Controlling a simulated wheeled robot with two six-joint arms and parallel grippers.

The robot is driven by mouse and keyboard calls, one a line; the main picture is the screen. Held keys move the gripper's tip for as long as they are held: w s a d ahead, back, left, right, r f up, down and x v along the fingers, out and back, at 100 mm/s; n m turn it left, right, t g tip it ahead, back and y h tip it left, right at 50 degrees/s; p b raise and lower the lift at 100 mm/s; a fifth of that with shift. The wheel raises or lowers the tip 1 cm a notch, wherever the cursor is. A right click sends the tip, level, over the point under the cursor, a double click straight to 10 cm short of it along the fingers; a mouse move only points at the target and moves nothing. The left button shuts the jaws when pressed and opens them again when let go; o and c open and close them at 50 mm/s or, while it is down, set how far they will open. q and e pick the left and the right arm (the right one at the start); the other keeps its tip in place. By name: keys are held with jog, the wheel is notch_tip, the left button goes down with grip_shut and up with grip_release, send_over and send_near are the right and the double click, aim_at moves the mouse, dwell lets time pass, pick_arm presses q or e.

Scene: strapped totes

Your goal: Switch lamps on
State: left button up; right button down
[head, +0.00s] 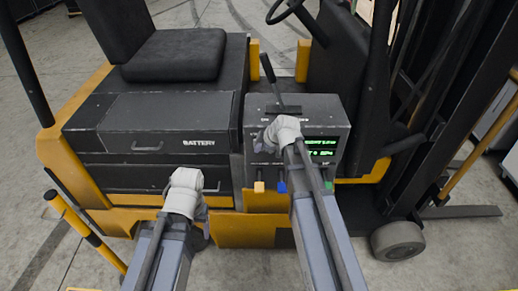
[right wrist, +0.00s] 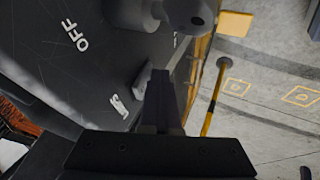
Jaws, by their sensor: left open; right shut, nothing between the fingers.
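A grey control box (head: 322,118) sits on the side of the forklift. It has a green lit display (head: 320,147) and a black lever (head: 268,70) standing up from its top. My right gripper (head: 259,147) is in front of the box's left part, and my arm hides some of its face. In the right wrist view my right gripper (right wrist: 164,88) is shut and empty, close to a dark panel (right wrist: 70,50) marked OFF and a grey bar (right wrist: 178,62); I cannot tell if it touches the bar. My left gripper (head: 205,222) is low, left of the box, mostly hidden by its wrist. No lamp is clearly visible.
Yellow, blue and green tabs (head: 259,187) hang under the box. A battery drawer (head: 165,122) lies left, below the black seat (head: 177,54). A yellow post (head: 85,231) stands at the lower left. The mast (head: 450,100) is on the right.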

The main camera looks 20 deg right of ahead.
pick_arm(q)
jog(key=shift+r, duration=0.15)
pick_arm(e)
jog(key=shift+r, duration=0.15)
pick_arm(q)
jog(key=shift+r+p, duration=0.7)
jog(key=shift+p, duration=0.15)
pick_arm(e)
jog(key=shift+r, duration=0.7)
